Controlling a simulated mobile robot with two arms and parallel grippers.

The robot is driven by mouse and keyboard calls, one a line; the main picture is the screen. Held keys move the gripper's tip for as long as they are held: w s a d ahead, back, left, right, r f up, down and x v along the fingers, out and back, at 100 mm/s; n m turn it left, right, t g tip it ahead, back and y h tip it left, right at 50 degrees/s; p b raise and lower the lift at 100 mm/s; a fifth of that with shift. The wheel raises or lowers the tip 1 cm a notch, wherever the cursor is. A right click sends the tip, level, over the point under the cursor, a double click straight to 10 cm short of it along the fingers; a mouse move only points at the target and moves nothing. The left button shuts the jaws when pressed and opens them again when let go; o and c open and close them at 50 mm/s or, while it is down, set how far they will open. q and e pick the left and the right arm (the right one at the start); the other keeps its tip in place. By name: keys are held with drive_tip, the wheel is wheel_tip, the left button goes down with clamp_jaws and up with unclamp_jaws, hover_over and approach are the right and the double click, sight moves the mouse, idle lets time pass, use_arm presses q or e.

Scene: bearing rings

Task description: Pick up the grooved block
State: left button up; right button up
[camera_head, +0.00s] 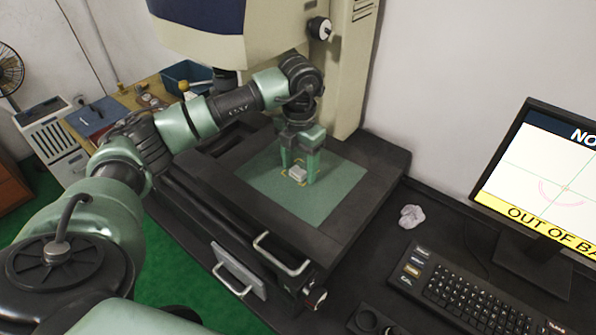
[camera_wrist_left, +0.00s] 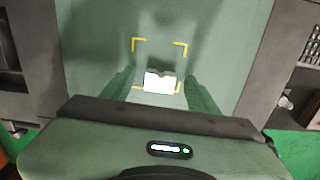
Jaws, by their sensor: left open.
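The grooved block (camera_head: 298,174) is a small pale grey-white piece on the green stage plate (camera_head: 321,205) of the machine. In the left wrist view the block (camera_wrist_left: 160,83) shows bright white with a small notch in its far edge, inside yellow corner marks. My left gripper (camera_head: 299,175) points down over the block. Its two green fingers stand on either side of it in the left wrist view (camera_wrist_left: 160,93), with the block between or just below the tips. The jaws are open. Contact with the block cannot be made out. My right gripper is not in view.
The machine's column (camera_head: 355,70) rises behind the stage. A monitor (camera_head: 545,185), a keyboard (camera_head: 465,290) and a crumpled white piece (camera_head: 411,215) are on the dark desk at right. Silver handles (camera_head: 281,256) stick out at the front. A blue bin (camera_head: 188,76) stands at back left.

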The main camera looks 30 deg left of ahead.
use_arm(q)
clamp_jaws()
drive_tip(key=shift+r, duration=0.1)
